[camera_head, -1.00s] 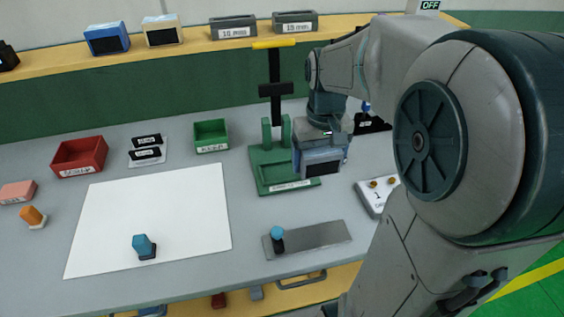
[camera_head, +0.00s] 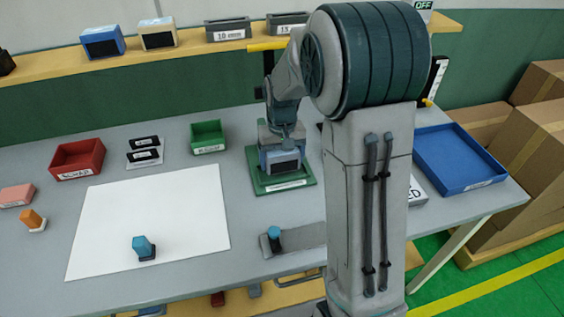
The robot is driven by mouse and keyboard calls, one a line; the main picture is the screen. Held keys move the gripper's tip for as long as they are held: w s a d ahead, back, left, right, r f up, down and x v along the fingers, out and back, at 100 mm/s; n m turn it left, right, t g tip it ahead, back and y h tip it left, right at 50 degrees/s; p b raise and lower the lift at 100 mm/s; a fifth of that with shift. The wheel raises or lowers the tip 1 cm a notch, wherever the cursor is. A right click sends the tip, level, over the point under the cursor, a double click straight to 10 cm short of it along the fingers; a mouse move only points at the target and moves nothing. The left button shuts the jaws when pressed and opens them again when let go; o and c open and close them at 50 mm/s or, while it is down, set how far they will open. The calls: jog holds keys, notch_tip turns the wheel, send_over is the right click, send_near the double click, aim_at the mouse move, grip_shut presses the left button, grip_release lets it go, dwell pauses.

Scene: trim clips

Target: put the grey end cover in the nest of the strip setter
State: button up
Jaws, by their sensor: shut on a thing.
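The strip setter has a green base (camera_head: 312,167) on the table, with a yellow-ended handle (camera_head: 262,46) at its top. My gripper (camera_head: 282,170) is low over the green base, and its housing covers the middle of the base. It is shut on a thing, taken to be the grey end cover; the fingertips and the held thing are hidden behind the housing. No grey end cover shows elsewhere. The nest is also hidden, so I cannot tell whether the held thing touches it.
My arm covers the table right of the setter. A grey plate (camera_head: 305,237) with a blue-topped black piece (camera_head: 274,240) lies in front. A green bin (camera_head: 208,138), a red bin (camera_head: 78,160) and a white sheet (camera_head: 150,215) are left; a blue tray (camera_head: 455,160) is right.

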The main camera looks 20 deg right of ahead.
jog(key=shift+f, duration=1.05)
jog(key=shift+f, duration=0.15)
jog(key=o, duration=0.8)
jog(key=shift+c, duration=0.2)
